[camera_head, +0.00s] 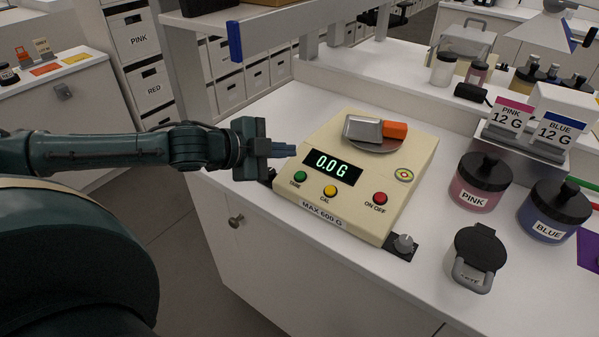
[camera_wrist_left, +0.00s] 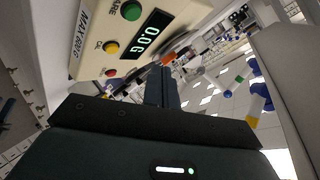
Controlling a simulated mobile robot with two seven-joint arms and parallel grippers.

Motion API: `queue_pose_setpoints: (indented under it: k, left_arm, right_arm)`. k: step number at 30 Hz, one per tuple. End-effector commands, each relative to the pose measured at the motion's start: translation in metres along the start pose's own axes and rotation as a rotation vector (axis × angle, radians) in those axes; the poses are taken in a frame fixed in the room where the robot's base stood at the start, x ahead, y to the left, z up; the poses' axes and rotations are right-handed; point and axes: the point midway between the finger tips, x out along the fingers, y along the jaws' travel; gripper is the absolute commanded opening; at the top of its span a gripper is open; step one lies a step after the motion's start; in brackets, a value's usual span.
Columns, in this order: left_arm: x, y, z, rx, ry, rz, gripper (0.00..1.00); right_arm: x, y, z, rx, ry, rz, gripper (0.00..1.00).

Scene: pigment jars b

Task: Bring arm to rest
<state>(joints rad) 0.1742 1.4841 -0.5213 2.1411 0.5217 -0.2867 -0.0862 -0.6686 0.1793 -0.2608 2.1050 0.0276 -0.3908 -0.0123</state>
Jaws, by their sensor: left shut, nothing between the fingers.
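My left gripper (camera_head: 284,150) comes in from the left in the head view. It is shut and empty, with its fingertips beside the left edge of the scale's display. It also shows in the left wrist view (camera_wrist_left: 161,80), fingers together. The cream scale (camera_head: 335,209) stands on the white counter, and its display (camera_head: 332,167) reads 0.0 G. A metal scoop with an orange handle (camera_head: 395,130) lies on the scale's round pan (camera_head: 371,146). In the left wrist view the scale (camera_wrist_left: 85,50) appears tilted at the upper left. My right gripper is not in view.
A pink jar (camera_head: 475,194) and a blue jar (camera_head: 549,225) stand right of the scale. A dark-lidded container (camera_head: 475,258) stands in front of them. Label cards (camera_head: 510,115) rise behind the jars. The counter's front left (camera_head: 250,205) is bare.

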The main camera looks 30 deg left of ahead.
Motion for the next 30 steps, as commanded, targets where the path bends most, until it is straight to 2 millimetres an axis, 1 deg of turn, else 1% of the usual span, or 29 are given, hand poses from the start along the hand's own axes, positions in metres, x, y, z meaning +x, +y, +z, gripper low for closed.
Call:
queue_pose_setpoints:
  k: [17, 20, 23, 26, 27, 30]
  left_arm:
    - [0.0, 0.0, 0.0, 0.001, 0.001, 0.0, 0.0]
    - [0.002, 0.005, -0.001, -0.008, 0.0, 0.004, 0.0]
    - [0.01, 0.026, -0.005, -0.047, -0.008, 0.023, 0.0]
    - [0.021, 0.064, -0.012, -0.125, -0.035, 0.052, 0.0]
    - [0.024, 0.082, -0.015, -0.164, -0.054, 0.064, 0.0]
    - [0.027, 0.123, -0.022, -0.277, -0.119, 0.087, 0.0]
  right_arm:
    - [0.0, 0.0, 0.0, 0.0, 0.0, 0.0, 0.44]
    - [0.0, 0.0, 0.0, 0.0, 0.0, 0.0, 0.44]
    - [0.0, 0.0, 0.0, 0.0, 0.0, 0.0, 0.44]
    - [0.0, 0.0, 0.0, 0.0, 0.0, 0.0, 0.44]
    - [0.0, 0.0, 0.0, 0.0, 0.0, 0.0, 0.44]
    - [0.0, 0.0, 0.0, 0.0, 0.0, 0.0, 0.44]
